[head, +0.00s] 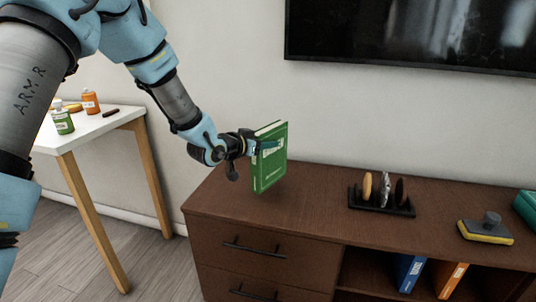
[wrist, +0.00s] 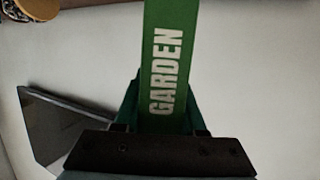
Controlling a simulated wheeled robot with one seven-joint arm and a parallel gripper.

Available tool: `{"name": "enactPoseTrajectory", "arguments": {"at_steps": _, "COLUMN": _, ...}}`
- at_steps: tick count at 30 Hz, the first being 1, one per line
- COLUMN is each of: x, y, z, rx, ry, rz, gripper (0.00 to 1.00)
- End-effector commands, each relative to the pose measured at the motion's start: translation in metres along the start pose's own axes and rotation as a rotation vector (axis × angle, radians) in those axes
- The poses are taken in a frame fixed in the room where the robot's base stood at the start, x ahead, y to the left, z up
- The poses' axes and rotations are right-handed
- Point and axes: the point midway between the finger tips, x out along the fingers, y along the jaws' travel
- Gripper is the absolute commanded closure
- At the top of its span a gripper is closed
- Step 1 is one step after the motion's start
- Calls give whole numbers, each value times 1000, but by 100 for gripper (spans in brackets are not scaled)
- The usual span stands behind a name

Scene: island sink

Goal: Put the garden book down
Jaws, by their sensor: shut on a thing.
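The garden book (head: 272,160) is green and stands upright in the head view, above the left part of the brown cabinet top (head: 315,195). In the wrist view the green spine of the book (wrist: 166,60) shows the word GARDEN. My gripper (head: 257,146) is shut on the book from its left side in the head view. The fingers are on either side of the spine in the wrist view. I cannot tell for sure whether the lower edge of the book touches the cabinet top.
A black rack (head: 381,203) with several upright items stands right of the book. A yellow-and-grey scrubber (head: 486,229) lies farther right. Blue (head: 409,272) and orange (head: 450,279) books stand on the shelf below. A white table (head: 95,131) with bottles is at left. A dark screen (head: 420,35) hangs above.

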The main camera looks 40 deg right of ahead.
Motion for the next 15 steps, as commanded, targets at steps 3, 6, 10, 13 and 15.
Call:
{"name": "enactPoseTrajectory", "arguments": {"at_steps": 3, "x": 4, "y": 0, "z": 11, "rx": -1, "ry": 1, "rz": 0, "gripper": 100}}
{"name": "enactPoseTrajectory", "arguments": {"at_steps": 6, "x": 8, "y": 1, "z": 24, "rx": -1, "ry": 0, "rz": 1, "gripper": 100}}
{"name": "enactPoseTrajectory", "arguments": {"at_steps": 10, "x": 11, "y": 1, "z": 34, "rx": 0, "ry": 2, "rz": 1, "gripper": 100}}
{"name": "enactPoseTrajectory", "arguments": {"at_steps": 13, "x": 11, "y": 0, "z": 33, "rx": 0, "ry": 3, "rz": 0, "gripper": 100}}
{"name": "enactPoseTrajectory", "arguments": {"at_steps": 15, "x": 11, "y": 0, "z": 33, "rx": 0, "ry": 3, "rz": 0, "gripper": 100}}
